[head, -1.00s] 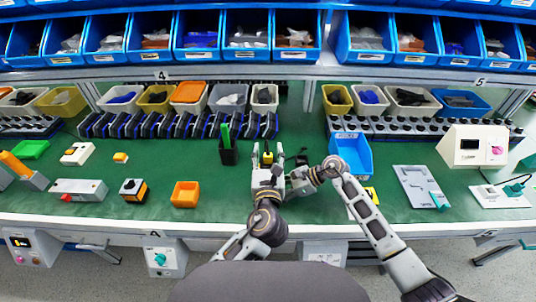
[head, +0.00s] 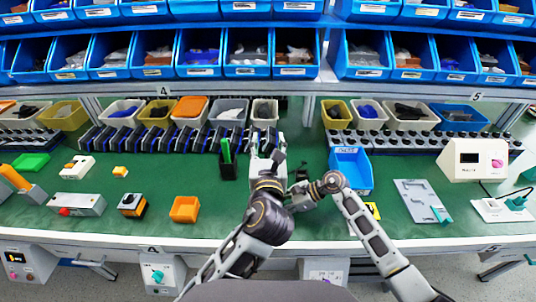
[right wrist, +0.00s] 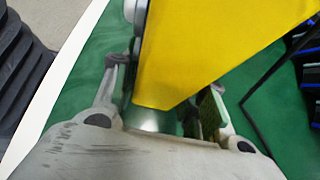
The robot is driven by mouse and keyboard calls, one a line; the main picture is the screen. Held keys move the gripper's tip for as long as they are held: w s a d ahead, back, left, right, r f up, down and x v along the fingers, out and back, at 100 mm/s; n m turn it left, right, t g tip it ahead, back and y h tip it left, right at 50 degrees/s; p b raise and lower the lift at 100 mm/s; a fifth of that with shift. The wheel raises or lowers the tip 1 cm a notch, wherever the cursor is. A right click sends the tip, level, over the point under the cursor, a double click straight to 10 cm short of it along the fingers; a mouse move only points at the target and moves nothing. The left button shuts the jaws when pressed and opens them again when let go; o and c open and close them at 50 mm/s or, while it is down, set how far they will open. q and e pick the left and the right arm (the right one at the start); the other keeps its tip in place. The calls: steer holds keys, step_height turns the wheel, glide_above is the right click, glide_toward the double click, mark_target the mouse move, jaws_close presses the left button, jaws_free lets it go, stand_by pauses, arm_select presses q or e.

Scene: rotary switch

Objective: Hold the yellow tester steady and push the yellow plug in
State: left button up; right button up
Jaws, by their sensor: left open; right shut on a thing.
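The yellow tester (right wrist: 215,50) fills the upper middle of the right wrist view, close to the camera. My right gripper (right wrist: 165,95) is shut on it, though the exact contact is partly hidden. My left gripper (head: 267,146) is open, reaching away over the table in front of the dark rack. The left hand and arm cover the tester in the head view. I cannot pick out the yellow plug in either view.
A green-and-black holder (head: 227,158) stands just left of my left gripper. A blue bin (head: 350,172) stands to the right. An orange box (head: 185,209) sits at the left front. A grey panel (head: 423,201) lies at the right. The racks (head: 180,140) line the back.

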stand_by(0.9)
steer(key=o, duration=1.1)
steer(key=shift+d, duration=0.1)
steer(key=shift+v, duration=5.9)
steer(key=shift+r, duration=0.1)
